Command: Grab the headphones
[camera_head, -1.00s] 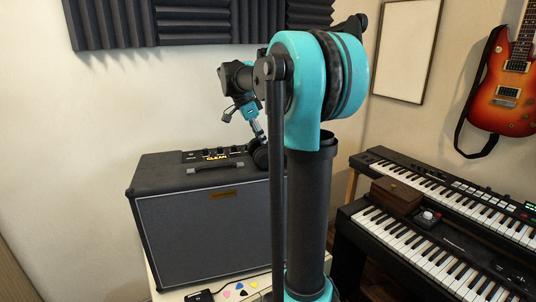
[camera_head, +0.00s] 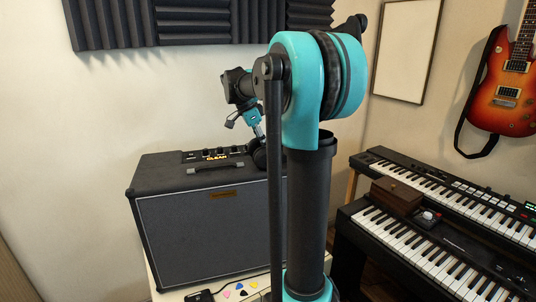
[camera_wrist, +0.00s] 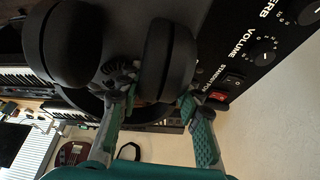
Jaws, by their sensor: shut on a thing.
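The black headphones (camera_wrist: 168,55) fill the upper left of the wrist view, with two round padded ear cups. My gripper (camera_wrist: 160,98) has its green-padded fingers on either side of the right-hand ear cup and is shut on it. The other ear cup (camera_wrist: 72,42) hangs outside the fingers on the left. In the head view, the headphones (camera_head: 260,157) show only as a small dark shape at the amplifier's top right, mostly hidden behind my arm. My gripper (camera_head: 260,135) reaches down to them there. I cannot tell whether they still touch the amplifier.
The black amplifier (camera_head: 215,235) stands on a white table with its handle (camera_head: 216,168) and knobs on top. Coloured picks (camera_head: 240,289) lie in front of it. Two keyboards (camera_head: 440,245) are at the right. A guitar (camera_head: 505,95) hangs on the right wall.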

